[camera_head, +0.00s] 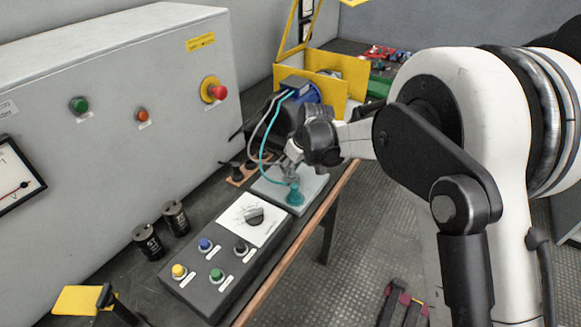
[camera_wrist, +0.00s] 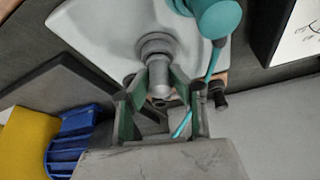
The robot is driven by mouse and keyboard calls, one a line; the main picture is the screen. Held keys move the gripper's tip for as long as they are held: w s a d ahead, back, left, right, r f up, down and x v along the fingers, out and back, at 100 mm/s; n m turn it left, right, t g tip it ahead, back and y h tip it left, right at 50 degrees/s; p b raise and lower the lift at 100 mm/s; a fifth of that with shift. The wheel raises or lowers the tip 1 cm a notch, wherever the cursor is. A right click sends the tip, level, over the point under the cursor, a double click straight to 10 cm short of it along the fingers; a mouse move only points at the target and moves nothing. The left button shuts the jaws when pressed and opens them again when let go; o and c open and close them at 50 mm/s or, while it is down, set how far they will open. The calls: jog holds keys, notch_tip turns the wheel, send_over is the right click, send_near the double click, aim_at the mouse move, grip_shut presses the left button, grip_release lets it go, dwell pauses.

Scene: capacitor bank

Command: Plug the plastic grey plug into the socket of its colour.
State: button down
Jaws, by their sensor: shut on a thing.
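My gripper (camera_wrist: 160,88) is shut on the grey plug (camera_wrist: 159,77), with its green-padded fingers on either side. The grey plug's far end lines up with a round grey socket (camera_wrist: 156,44) on the light grey plate (camera_wrist: 100,28); I cannot tell how deep it sits. A teal plug (camera_wrist: 220,14) stands beside it on the same plate, with its teal cable running past my right finger. In the head view my gripper (camera_head: 291,167) is low over the plate (camera_head: 268,191), left of and behind the teal plug (camera_head: 295,196). The grey plug is mostly hidden there.
Teal and grey cables (camera_head: 255,133) loop from a blue motor-like unit (camera_head: 299,98) behind the plate. A control box (camera_head: 227,285) with coloured buttons is in front. Two black capacitors (camera_head: 176,218) stand left. The grey cabinet (camera_head: 120,110) borders the bench; its wooden edge (camera_head: 316,222) is right.

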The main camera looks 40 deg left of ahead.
jog(key=shift+f, duration=0.2)
jog(key=c, duration=1.5)
grip_release()
jog(key=shift+o, duration=0.2)
jog(key=shift+r, duration=0.1)
jog(key=v, duration=1.2)
